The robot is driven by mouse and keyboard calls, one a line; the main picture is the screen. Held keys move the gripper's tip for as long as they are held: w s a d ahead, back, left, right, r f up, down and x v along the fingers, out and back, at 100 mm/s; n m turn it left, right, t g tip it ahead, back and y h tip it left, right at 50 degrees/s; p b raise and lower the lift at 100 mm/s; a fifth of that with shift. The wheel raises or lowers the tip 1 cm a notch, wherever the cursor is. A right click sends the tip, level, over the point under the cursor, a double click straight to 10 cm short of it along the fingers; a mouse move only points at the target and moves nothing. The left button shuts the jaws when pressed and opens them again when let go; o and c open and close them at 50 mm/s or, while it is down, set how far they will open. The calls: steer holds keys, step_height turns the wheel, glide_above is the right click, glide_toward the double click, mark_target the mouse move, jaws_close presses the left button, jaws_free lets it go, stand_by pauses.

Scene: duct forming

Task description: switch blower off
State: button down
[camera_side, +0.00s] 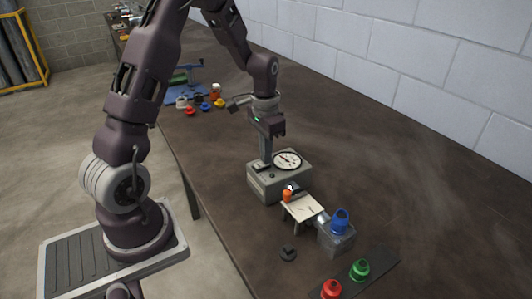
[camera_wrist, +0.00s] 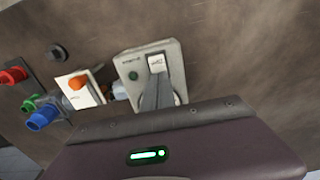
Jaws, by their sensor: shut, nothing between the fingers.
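The blower unit looks to be the grey box (camera_side: 265,187) with a round white dial (camera_side: 287,160) on top. In the wrist view its pale top panel (camera_wrist: 128,64) carries a green round spot (camera_wrist: 133,75) and a small white labelled piece (camera_wrist: 156,62), possibly the switch. My gripper (camera_side: 264,161) is shut and empty, pointing down over the left part of the box top. In the wrist view its fingertips (camera_wrist: 157,77) lie at the labelled piece; I cannot tell whether they touch it. The fingers and hand hide part of the panel, and the switch's position is unclear.
A small white stand (camera_side: 304,208) with an orange part (camera_side: 286,196) adjoins the box. Beyond it are a blue fitting (camera_side: 340,222) on a clear block, a dark disc (camera_side: 288,254), and red (camera_side: 331,289) and green (camera_side: 360,269) fittings. The bench right of the box is clear.

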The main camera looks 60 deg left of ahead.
steer(key=shift+f, duration=0.15)
steer(key=shift+s, duration=0.15)
steer(key=shift+s+r, duration=0.3)
steer(key=shift+s, duration=0.3)
steer(key=shift+r, duration=0.1)
step_height(320, 180, up, 14)
steer(key=shift+w, duration=0.2)
